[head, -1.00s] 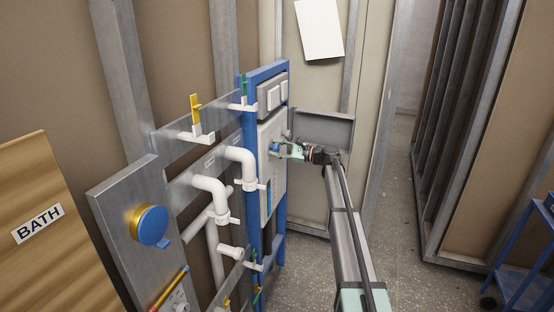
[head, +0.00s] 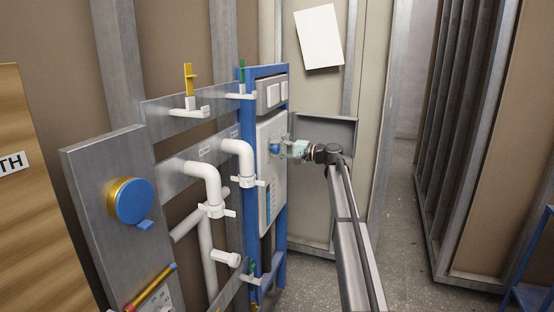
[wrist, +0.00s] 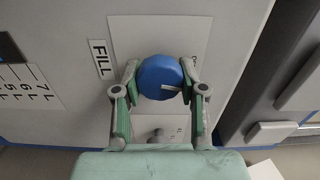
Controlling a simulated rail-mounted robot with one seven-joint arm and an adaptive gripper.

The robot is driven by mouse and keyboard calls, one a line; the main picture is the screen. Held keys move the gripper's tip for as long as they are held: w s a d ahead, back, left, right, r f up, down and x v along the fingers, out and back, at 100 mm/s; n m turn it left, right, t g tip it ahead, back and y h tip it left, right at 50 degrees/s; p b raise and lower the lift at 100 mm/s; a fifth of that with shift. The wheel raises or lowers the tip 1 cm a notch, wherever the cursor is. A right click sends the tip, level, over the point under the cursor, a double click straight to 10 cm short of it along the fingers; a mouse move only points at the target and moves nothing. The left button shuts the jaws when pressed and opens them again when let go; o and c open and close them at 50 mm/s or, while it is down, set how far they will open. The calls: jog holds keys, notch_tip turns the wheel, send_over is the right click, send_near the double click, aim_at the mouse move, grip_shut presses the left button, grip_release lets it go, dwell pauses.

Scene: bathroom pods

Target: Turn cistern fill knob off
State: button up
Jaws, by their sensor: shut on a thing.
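The cistern fill knob (wrist: 160,78) is a round blue knob with a white pointer mark. It sits on a pale plate beside a "FILL" label (wrist: 102,59) in the wrist view. The mark lies toward the knob's lower right in that view. My gripper (wrist: 161,80) is shut on the knob, one fingertip on each side. In the head view the knob (head: 275,148) shows as a small blue spot on the white cistern panel (head: 268,200), with my gripper (head: 284,149) reaching it from the right. Lettering right of the knob is partly hidden by a finger.
White pipes (head: 205,185), a yellow-handled valve (head: 189,80) and a green-handled valve (head: 242,72) are left of the cistern. A large blue knob (head: 133,201) is on a metal panel nearer the camera. Open floor (head: 400,230) lies to the right.

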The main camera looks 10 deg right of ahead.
jog(key=shift+n+b, duration=1.15)
jog(key=shift+n, duration=0.05)
jog(key=shift+r, duration=0.1)
jog(key=o, duration=1.2)
jog(key=shift+a, duration=0.1)
jog(key=shift+c, duration=0.2)
jog(key=v, duration=1.2)
jog(key=shift+w, duration=0.1)
